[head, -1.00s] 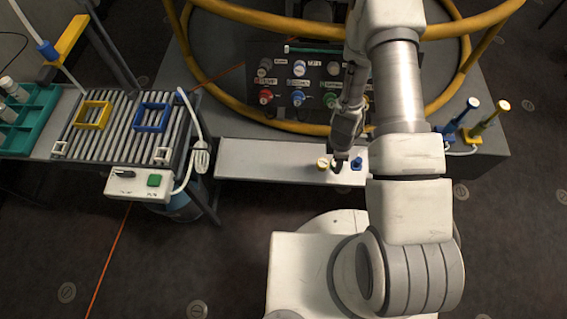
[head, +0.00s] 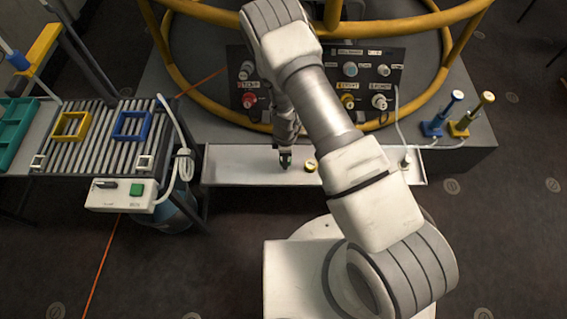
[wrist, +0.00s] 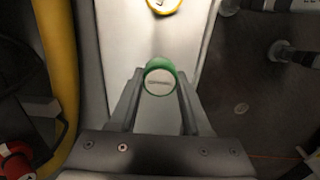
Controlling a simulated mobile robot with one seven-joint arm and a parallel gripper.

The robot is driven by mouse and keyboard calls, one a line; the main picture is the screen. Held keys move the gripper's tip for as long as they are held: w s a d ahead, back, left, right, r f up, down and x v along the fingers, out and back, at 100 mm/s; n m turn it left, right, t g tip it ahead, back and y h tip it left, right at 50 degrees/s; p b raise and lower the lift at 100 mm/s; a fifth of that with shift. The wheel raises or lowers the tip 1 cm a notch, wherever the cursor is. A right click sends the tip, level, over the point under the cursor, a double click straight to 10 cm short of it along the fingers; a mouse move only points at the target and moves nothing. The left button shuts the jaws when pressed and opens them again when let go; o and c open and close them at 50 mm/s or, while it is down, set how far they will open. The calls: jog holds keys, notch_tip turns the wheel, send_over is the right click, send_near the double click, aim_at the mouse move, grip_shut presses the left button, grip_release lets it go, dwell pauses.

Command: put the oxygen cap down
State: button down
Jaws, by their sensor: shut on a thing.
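The oxygen cap, a small green ring with a pale labelled face (wrist: 159,82), sits between the two fingertips of my gripper (wrist: 160,76) in the wrist view. The gripper is shut on it. In the head view the green cap (head: 285,161) shows at the tip of my gripper (head: 285,153), over the long white tray (head: 235,167). I cannot tell whether the cap touches the tray. A yellow cap (head: 310,166) is on the tray just right of the held cap, and it also shows in the wrist view (wrist: 164,4).
The valve panel (head: 327,62) with a red cap (head: 249,100) stands behind the tray, within a yellow pipe frame (head: 172,75). The tray's left part is clear. A slatted rack (head: 98,140) stands left. Blue (head: 441,117) and yellow (head: 473,117) upright tools stand right.

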jog(key=shift+w+a+f, duration=0.15)
jog(key=shift+a+f, duration=0.05)
jog(key=shift+a, duration=0.05)
jog(key=shift+f, duration=0.25)
jog(key=shift+f+b, duration=0.75)
jog(key=shift+f, duration=1)
jog(key=shift+c, duration=1.8)
grip_release()
jog(key=shift+f, duration=0.1)
